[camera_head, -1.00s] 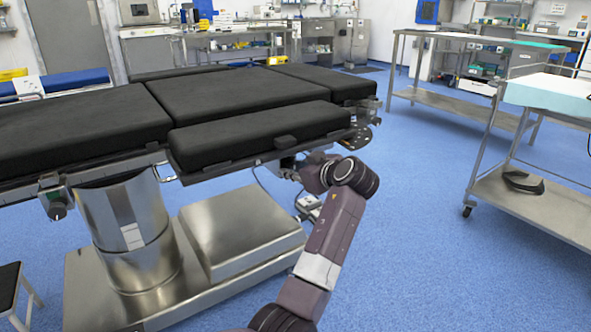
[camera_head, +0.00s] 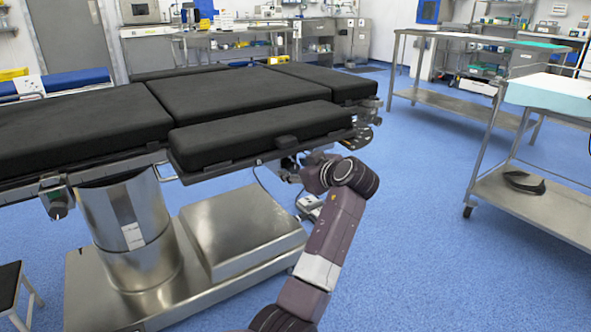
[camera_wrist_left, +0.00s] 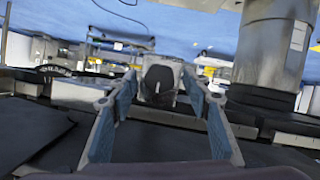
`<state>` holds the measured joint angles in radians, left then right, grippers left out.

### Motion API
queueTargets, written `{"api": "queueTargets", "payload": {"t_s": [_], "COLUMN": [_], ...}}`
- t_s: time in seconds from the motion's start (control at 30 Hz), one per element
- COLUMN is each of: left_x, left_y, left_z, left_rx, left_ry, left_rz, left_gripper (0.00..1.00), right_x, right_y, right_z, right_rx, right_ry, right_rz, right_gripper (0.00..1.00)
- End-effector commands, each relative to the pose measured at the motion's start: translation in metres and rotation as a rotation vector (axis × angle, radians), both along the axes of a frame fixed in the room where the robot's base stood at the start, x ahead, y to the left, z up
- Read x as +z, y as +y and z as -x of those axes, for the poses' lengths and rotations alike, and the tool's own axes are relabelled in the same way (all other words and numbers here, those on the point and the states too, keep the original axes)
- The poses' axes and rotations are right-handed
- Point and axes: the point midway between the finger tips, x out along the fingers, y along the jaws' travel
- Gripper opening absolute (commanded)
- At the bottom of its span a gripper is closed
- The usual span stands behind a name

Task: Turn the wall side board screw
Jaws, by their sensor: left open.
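The black padded side board (camera_head: 255,137) runs along the near edge of the operating table. My left arm reaches up to the metal fittings under its right end. My left gripper (camera_head: 290,170) is small and partly hidden there. In the left wrist view the left gripper (camera_wrist_left: 160,100) is open, with one blue-grey finger on each side. A dark rounded knob (camera_wrist_left: 159,84), which looks like the screw, sits on a light metal block ahead, between the fingers in the picture. I see gaps on both sides of it. My right gripper is not in view.
The table's steel column (camera_head: 130,235) and base (camera_head: 240,235) stand left of my arm. Steel trolleys (camera_head: 545,205) stand at the right. Blue floor (camera_head: 420,240) between my arm and the trolleys is clear.

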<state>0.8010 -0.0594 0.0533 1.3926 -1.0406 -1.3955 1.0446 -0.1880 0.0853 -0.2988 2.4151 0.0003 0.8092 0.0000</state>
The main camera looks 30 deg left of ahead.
Motion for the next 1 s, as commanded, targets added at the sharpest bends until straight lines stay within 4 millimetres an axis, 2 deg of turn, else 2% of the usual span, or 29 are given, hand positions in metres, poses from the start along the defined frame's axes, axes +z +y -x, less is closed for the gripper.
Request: {"api": "queueTargets", "payload": {"t_s": [0.17,0.4,0.6,0.8,1.0], "left_x": [0.006,0.025,0.038,0.043,0.044], "left_y": [-0.016,-0.058,-0.086,-0.097,-0.098], "left_z": [0.007,0.029,0.045,0.052,0.052], "left_rx": [-0.003,-0.003,-0.002,0.001,0.001], "left_ry": [-0.001,-0.003,-0.001,0.0,0.0], "left_rz": [0.001,0.002,0.001,0.0,0.0], "left_gripper": [0.45,0.45,0.45,0.45,0.45], "right_x": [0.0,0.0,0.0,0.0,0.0], "right_y": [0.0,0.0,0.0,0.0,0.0], "right_z": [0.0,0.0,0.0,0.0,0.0], "right_rx": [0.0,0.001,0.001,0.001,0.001], "right_ry": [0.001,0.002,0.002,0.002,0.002], "right_rz": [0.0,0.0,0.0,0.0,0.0], "right_gripper": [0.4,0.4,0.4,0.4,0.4]}}
